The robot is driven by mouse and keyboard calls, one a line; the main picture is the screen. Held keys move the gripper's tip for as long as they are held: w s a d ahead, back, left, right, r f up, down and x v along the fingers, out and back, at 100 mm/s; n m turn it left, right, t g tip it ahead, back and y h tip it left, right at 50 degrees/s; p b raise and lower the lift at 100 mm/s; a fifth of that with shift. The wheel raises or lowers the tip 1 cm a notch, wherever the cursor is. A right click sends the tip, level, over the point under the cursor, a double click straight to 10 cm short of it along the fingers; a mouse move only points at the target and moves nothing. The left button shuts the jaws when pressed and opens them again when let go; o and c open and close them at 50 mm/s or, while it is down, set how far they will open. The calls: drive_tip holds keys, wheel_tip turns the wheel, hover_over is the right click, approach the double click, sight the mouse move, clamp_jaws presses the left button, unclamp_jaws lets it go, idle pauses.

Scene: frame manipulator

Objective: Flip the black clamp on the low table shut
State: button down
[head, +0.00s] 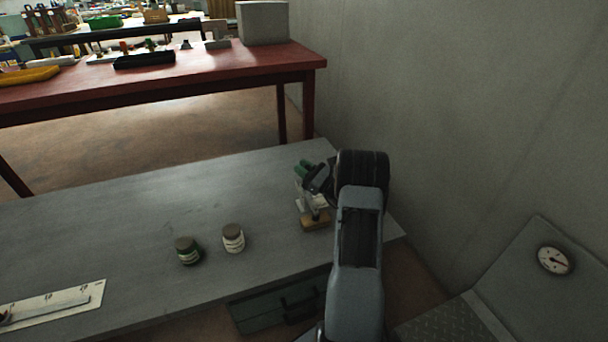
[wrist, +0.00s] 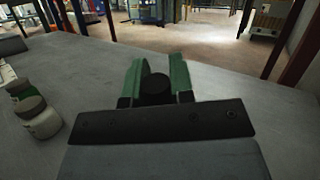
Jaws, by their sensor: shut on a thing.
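The clamp (head: 316,221) stands near the right end of the low grey table (head: 120,225) in the head view. Its light wooden base shows, with pale metal parts above it. My gripper (head: 306,168) is over the clamp, its green fingers pointing up and left. In the wrist view my gripper (wrist: 158,68) has its two green fingers on either side of a black rounded piece (wrist: 155,90), which looks like the clamp's handle. The fingers are shut on it. My arm and gripper hide much of the clamp's upper part, so I cannot tell its lever angle.
A flat pale plate (head: 55,304) lies at the table's front left. A grey wall (head: 440,120) rises on the right. A red table (head: 170,85) stands behind.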

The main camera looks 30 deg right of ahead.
drive_tip(key=shift+s+a+f+t, duration=0.1)
drive_tip(key=shift+s+a+t, duration=0.05)
drive_tip(key=shift+s+t, duration=0.15)
drive_tip(key=c, duration=1)
unclamp_jaws()
drive_tip(key=shift+s+d, duration=0.15)
drive_tip(key=shift+d, duration=0.05)
drive_tip(key=p+v, duration=0.2)
drive_tip(key=v, duration=1.1)
drive_tip(key=shift+s+d, duration=0.15)
drive_tip(key=shift+s, duration=0.1)
